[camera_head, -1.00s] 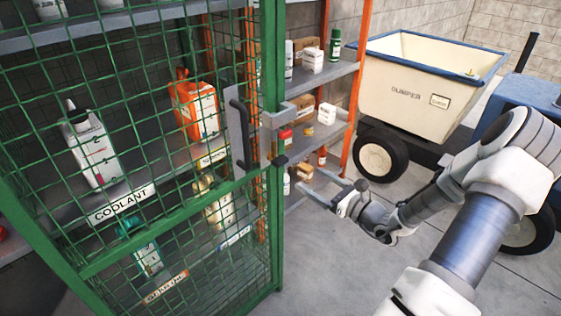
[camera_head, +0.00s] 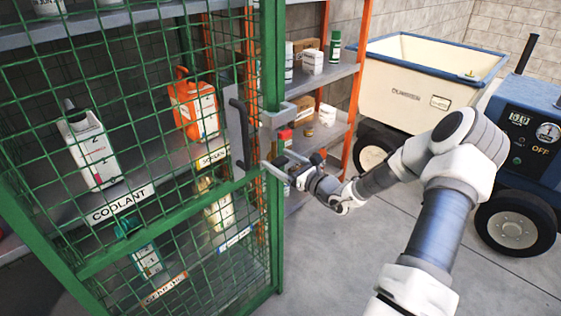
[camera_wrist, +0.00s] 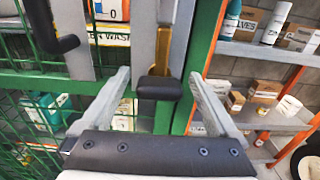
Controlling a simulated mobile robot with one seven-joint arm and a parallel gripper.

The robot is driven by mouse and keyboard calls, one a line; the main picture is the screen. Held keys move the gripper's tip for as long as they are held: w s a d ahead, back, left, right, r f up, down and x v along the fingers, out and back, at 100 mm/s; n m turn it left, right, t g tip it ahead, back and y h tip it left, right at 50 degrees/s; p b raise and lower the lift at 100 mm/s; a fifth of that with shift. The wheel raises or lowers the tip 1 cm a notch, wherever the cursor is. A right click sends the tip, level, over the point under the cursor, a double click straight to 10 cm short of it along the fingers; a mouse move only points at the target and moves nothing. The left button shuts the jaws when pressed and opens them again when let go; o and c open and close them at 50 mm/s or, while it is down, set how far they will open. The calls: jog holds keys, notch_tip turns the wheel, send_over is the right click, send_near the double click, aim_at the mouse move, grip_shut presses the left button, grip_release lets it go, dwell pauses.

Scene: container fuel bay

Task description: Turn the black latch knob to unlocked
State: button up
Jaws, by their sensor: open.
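The black latch knob (camera_wrist: 160,88) shows in the wrist view at the lower end of a brass-coloured bar, on a grey plate of the green cage door's edge. My gripper (camera_wrist: 158,76) is open, with one finger on each side of the knob; I cannot tell whether either finger touches it. In the head view my gripper (camera_head: 278,161) is at the door's latch edge, and it largely hides the knob there. The green mesh door (camera_head: 273,235) stands in front of the shelves.
A black pull handle (camera_head: 240,133) is on the door left of the latch; it also shows in the wrist view (camera_wrist: 58,42). Orange-posted shelves (camera_head: 345,70) with boxes stand behind. A dumper (camera_head: 430,85) is at the right. Bare floor (camera_head: 335,265) lies below my arm.

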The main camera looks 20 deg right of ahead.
jog(key=c, duration=1.4)
